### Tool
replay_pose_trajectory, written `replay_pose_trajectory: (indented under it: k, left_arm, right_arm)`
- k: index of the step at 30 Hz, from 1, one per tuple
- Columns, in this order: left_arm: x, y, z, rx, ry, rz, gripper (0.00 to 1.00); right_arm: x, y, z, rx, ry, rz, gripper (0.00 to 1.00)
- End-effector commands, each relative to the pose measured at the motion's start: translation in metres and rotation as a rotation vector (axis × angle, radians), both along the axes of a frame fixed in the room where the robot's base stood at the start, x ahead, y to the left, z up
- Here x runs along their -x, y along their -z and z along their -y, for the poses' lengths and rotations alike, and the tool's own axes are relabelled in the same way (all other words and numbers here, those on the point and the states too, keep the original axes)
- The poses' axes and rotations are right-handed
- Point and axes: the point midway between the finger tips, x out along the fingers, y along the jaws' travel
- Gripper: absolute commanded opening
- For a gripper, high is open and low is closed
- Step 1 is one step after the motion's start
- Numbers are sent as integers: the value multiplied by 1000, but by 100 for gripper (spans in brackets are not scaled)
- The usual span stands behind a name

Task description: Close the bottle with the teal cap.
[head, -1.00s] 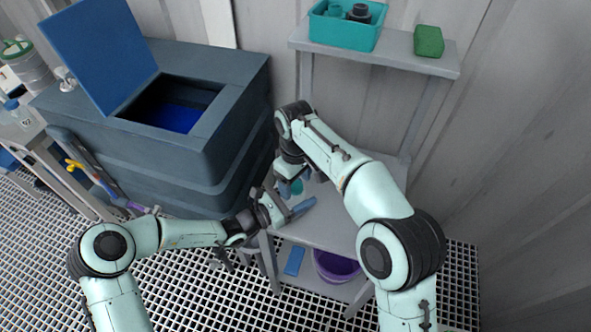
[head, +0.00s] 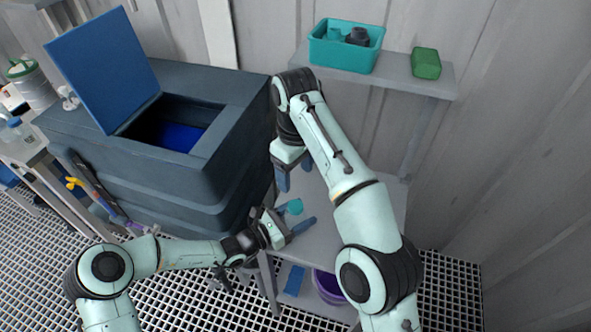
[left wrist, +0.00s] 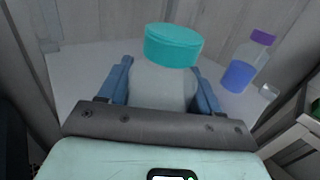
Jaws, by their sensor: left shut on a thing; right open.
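The bottle (left wrist: 163,88) is pale and translucent and stands upright between the blue fingers of my left gripper (left wrist: 161,69), which is shut on it. The teal cap (left wrist: 172,46) sits on top of the bottle, roughly level; I cannot tell how tightly it is seated. In the head view the teal cap (head: 295,206) shows at my left gripper (head: 294,217), over the grey table, with the bottle mostly hidden. My right gripper (head: 294,174) is open and empty, behind and above the cap, apart from it.
In the left wrist view a bottle with a purple cap and blue liquid (left wrist: 240,70) stands to the right. A teal bin (head: 345,54) and a green block (head: 426,63) are on the upper shelf. A dark tank with an open blue lid (head: 105,65) stands at left.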

Motion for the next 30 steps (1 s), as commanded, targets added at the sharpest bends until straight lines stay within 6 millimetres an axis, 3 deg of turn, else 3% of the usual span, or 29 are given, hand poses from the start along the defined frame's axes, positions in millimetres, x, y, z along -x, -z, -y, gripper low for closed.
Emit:
replay_pose_trajectory:
  k: [3, 4, 6, 19, 30]
  left_arm:
    - [0, 0, 0, 0, 0, 0, 0]
    - [0, 0, 0, 0, 0, 0, 70]
    - [0, 0, 0, 0, 0, 0, 93]
    - [5, 0, -9, -1, -1, -1, 93]
    - [48, 0, -75, -4, -4, -1, 93]
  right_arm:
    - [0, 0, 0, 0, 0, 0, 70]
    - [0, 0, 0, 0, 0, 0, 70]
    - [0, 0, 0, 0, 0, 0, 70]
    - [0, 1, 0, 0, 0, 0, 70]
    - [0, 1, 0, 0, 0, 0, 70]
